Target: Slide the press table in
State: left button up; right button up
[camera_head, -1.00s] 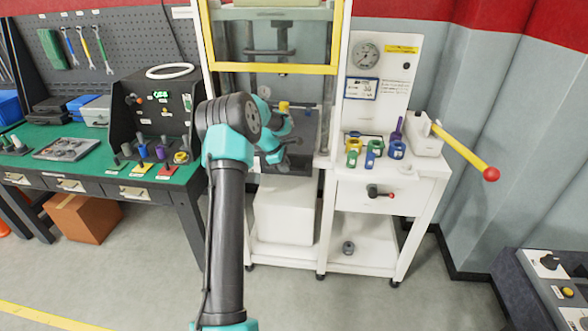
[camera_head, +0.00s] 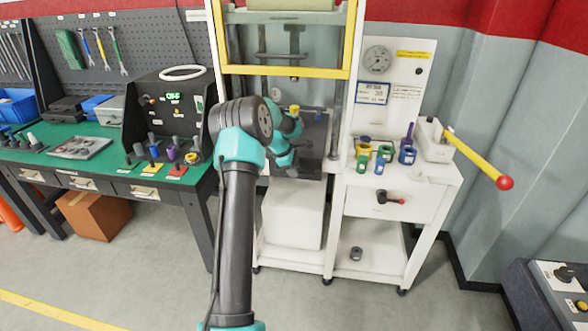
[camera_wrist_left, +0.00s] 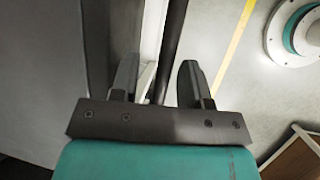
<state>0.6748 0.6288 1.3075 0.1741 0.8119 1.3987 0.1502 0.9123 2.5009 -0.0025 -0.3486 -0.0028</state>
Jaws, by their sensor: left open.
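The press (camera_head: 353,35) is a white frame with a yellow-edged guard, standing in the middle of the head view. Inside it, low down, is a dark flat surface (camera_head: 314,135) that looks like the press table; my arm hides part of it. A small yellow piece (camera_head: 294,108) shows just above my wrist. My left gripper (camera_head: 291,172) is at the front of the press opening, its fingers small and partly hidden. In the left wrist view the fingers (camera_wrist_left: 158,82) are apart, with a dark bar (camera_wrist_left: 173,45) beyond and between them. I cannot tell whether they touch it. My right gripper is out of view.
A white side bench (camera_head: 430,170) holds several coloured rings and a yellow lever (camera_head: 475,155) with a red knob. A green workbench (camera_head: 95,160) with a dark tool stand is at left. A control box (camera_head: 550,290) is at lower right. Open floor lies in front.

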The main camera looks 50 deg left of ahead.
pick_arm(q)
jog(key=v, duration=1.7)
jog(key=shift+r, duration=0.2)
jog(key=w+d+f+m+g, duration=0.1)
jog(key=w+d+f+m, duration=0.15)
jog(key=d+f, duration=0.6)
jog(key=w+d+f+m+h, duration=0.1)
jog(key=d+f+m, duration=0.3)
jog(key=d+f, duration=0.45)
jog(key=w+d+f+m+g, duration=0.1)
jog(key=d+f+m, duration=0.3)
jog(key=d+f, duration=0.5)
jog(key=s+d+f+m, duration=0.55)
jog(key=d+f, duration=0.35)
jog(key=d, duration=0.3)
jog(key=s+d+f+m+g, duration=0.1)
jog(key=s+d+f+m, duration=0.2)
jog(key=s+d+m, duration=0.4)
jog(key=s+d, duration=0.6)
jog(key=shift+f+m+g+h, duration=0.2)
jog(key=shift+m+g+h, duration=0.1)
jog(key=shift+m+g, duration=0.1)
jog(key=shift+s+d, duration=0.1)
jog(key=shift+s, duration=0.05)
